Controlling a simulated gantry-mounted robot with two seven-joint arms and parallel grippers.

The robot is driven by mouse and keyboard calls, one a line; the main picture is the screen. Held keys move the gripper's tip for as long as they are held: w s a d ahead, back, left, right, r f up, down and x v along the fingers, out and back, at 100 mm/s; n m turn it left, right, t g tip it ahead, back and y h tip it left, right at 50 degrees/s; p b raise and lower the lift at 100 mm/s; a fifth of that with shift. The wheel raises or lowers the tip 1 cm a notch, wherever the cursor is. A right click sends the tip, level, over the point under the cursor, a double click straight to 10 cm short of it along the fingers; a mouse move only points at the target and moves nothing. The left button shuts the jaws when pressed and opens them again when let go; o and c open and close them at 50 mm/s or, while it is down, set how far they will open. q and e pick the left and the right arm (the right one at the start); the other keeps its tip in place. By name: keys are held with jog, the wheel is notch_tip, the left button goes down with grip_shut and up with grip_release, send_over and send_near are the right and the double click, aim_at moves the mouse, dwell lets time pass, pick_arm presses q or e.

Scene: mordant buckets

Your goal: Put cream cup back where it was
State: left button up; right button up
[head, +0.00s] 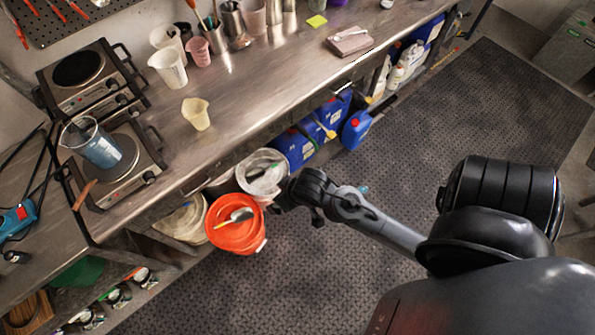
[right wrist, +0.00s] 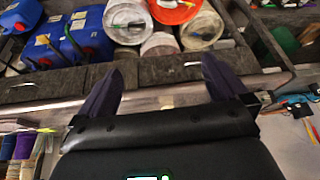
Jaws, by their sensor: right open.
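A small cream cup (head: 196,114) stands upright on the metal workbench (head: 240,95), right of the hot plates and apart from other cups. My right gripper (head: 282,194) is low in front of the bench, beside the buckets and well away from the cup. In the right wrist view its two dark fingers (right wrist: 162,85) are spread with nothing between them, and the cup cannot be seen there. My left gripper is in neither view.
An orange bucket (head: 222,236) and a white bucket (head: 247,172) stand by the bench's front edge. Taller white cups (head: 169,69) and a pink cup (head: 199,52) stand at the back. A beaker (head: 92,145) sits on a hot plate. Bench space right of the cream cup is clear.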

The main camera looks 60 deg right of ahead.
jog(key=s+a+r+n+g, duration=0.1)
jog(key=s+a+n, duration=0.3)
jog(key=s, duration=0.2)
jog(key=shift+s+a+r+y, duration=0.25)
jog(key=shift+s+r+y, duration=0.05)
jog(key=shift+r+y, duration=0.1)
jog(key=shift+r, duration=0.1)
notch_tip(320, 180, up, 16)
jog(key=p, duration=1.6)
jog(key=shift+r+p, duration=0.25)
jog(key=shift+p, duration=0.1)
